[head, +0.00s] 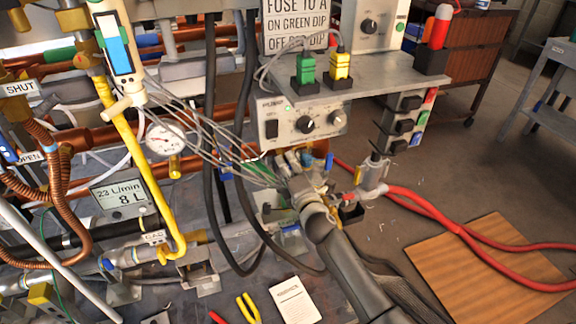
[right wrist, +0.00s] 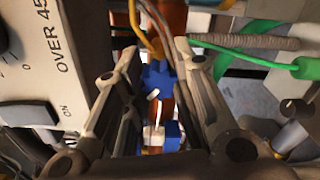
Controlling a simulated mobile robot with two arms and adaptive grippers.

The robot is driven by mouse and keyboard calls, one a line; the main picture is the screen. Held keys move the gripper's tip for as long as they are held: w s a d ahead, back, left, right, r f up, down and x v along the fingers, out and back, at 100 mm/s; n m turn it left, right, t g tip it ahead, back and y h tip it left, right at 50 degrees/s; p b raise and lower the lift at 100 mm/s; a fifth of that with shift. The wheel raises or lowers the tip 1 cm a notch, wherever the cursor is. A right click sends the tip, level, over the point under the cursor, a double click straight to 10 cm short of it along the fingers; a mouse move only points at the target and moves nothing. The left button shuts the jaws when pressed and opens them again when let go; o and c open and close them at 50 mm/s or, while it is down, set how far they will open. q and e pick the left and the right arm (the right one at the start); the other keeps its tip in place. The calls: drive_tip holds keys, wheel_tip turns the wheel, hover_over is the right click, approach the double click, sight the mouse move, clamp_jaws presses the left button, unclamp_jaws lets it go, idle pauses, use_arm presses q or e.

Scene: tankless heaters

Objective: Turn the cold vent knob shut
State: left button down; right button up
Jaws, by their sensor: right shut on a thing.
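My right gripper (head: 297,168) reaches in from the bottom right of the head view, just below the grey control box. In the right wrist view its two fingers (right wrist: 157,58) stand on either side of a small blue knob (right wrist: 158,77), which I take to be the cold vent knob, and are shut on it. The knob sits in front of a copper-coloured pipe. The gripper hides the knob in the head view. How far the knob is turned I cannot tell. My left gripper is not in view.
The control box (head: 304,124) with dials is close above the gripper, under a grey shelf (head: 400,78). Several grey cables (head: 205,130) run beside it. A white fitting with a red hose (head: 410,197) is close on the right. Black hoses (head: 212,190) hang to the left.

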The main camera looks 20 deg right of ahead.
drive_tip(key=m, duration=0.3)
drive_tip(key=shift+m+p, duration=0.35)
drive_tip(key=shift+m, duration=0.55)
drive_tip(key=m+p, duration=0.1)
drive_tip(key=m, duration=0.2)
drive_tip(key=shift+m, duration=0.4)
use_arm(q)
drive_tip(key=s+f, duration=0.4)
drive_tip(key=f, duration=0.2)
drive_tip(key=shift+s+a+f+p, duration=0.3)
drive_tip(key=shift+p, duration=0.05)
use_arm(e)
drive_tip(key=shift+f+m, duration=0.1)
drive_tip(key=shift+m, duration=0.6)
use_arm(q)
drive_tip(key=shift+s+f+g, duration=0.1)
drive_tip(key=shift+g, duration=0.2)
use_arm(e)
drive_tip(key=o, duration=1.1)
drive_tip(key=shift+c, duration=0.2)
